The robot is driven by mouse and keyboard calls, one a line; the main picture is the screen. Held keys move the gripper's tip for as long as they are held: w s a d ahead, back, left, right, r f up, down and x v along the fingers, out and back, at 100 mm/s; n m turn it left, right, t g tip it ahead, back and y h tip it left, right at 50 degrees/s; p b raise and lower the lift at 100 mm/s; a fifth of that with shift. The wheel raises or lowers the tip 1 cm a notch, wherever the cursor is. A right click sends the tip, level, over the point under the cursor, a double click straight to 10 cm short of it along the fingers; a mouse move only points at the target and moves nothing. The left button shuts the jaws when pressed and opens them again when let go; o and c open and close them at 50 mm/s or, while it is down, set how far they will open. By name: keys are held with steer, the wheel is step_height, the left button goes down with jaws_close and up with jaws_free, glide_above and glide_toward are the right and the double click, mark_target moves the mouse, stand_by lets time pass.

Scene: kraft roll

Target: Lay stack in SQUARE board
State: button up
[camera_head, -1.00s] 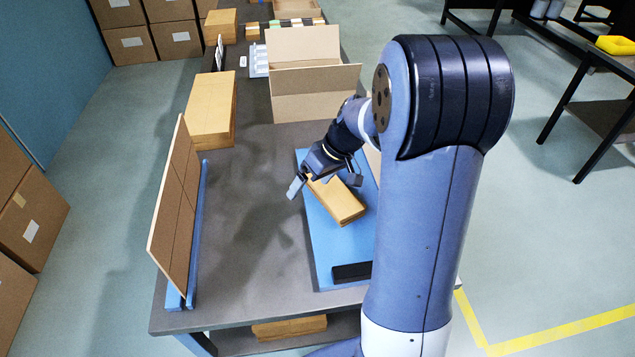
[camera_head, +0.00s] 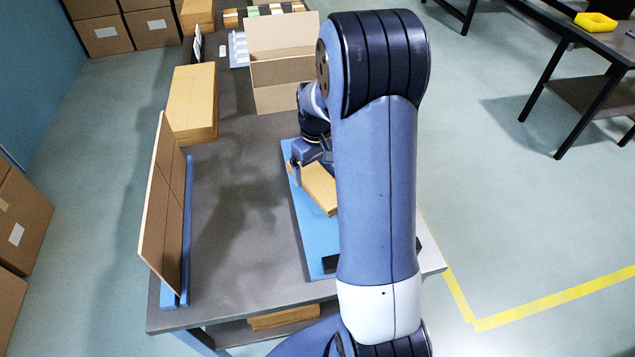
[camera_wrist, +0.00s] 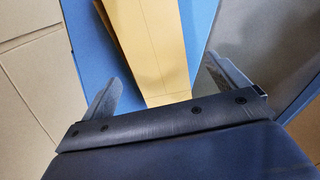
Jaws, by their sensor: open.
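A kraft-brown stack (camera_head: 319,188) lies at an angle on a flat blue board (camera_head: 315,240). My arm hides its right part in the head view. My gripper (camera_head: 309,163) is open at the stack's far end, low over the blue board. In the wrist view the stack (camera_wrist: 155,45) runs between the open fingers of my gripper (camera_wrist: 166,82), with blue board (camera_wrist: 90,40) showing on both sides. I cannot tell whether a finger touches it. No word or label is readable on the blue board.
A tan panel with thin lines (camera_head: 162,205) stands upright in a blue holder (camera_head: 187,230) at the table's left. A larger brown stack (camera_head: 192,100) and an open carton (camera_head: 285,75) stand farther back. A black bar (camera_head: 330,264) lies at the blue board's near end. Bare grey table (camera_head: 240,200) lies between.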

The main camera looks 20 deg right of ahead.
mark_target(318, 177)
steer(key=f, duration=0.5)
steer(key=shift+w+d+p, duration=0.25)
steer(key=shift+d+p, duration=0.05)
steer(key=shift+p, duration=0.05)
steer(key=shift+r, duration=0.1)
steer(key=c, duration=1.4)
